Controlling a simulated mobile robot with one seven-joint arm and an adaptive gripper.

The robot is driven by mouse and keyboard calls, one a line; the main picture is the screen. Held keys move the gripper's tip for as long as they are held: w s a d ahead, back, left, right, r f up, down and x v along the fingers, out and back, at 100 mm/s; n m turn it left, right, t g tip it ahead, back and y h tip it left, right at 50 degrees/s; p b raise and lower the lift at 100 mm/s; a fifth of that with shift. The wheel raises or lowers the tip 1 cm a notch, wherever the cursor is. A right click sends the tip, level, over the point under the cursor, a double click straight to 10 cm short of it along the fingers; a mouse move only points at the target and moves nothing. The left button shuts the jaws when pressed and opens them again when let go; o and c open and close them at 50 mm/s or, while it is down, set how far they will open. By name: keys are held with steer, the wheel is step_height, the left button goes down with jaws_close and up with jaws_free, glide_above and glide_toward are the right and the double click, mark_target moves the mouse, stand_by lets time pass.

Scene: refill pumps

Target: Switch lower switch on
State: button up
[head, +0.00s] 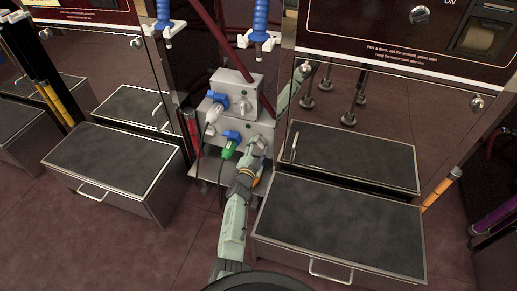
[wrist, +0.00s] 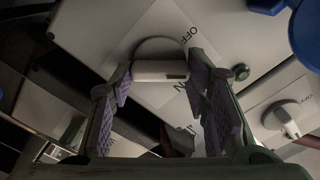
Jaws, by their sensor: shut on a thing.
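Two grey switch boxes stand stacked between the cabinets in the head view. The lower box (head: 206,135) has a blue socket cover and a green plug (head: 228,150). My gripper (head: 256,150) is at the right part of its front and hides its switch there. In the wrist view the lower switch (wrist: 160,70), a pale round knob with a raised bar, sits between my purple-padded fingers (wrist: 163,84). The fingers are shut on the bar's two ends. "OFF" shows above the knob, and partly hidden lettering shows below it. I cannot tell which position the knob points to.
The upper box (head: 235,82) carries its own switch (head: 245,106) and a white plug (head: 212,112). Steel step boxes (head: 110,165) (head: 340,225) stand left and right of the switch boxes. Blue nozzles (head: 260,38) hang above.

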steer(key=m+b, duration=0.1)
steer(key=m, duration=0.3)
steer(key=shift+f+m+b, duration=0.15)
steer(key=shift+m+b, duration=0.7)
steer(key=shift+m, duration=0.95)
steer(key=o, duration=1.2)
steer(key=shift+c, duration=0.2)
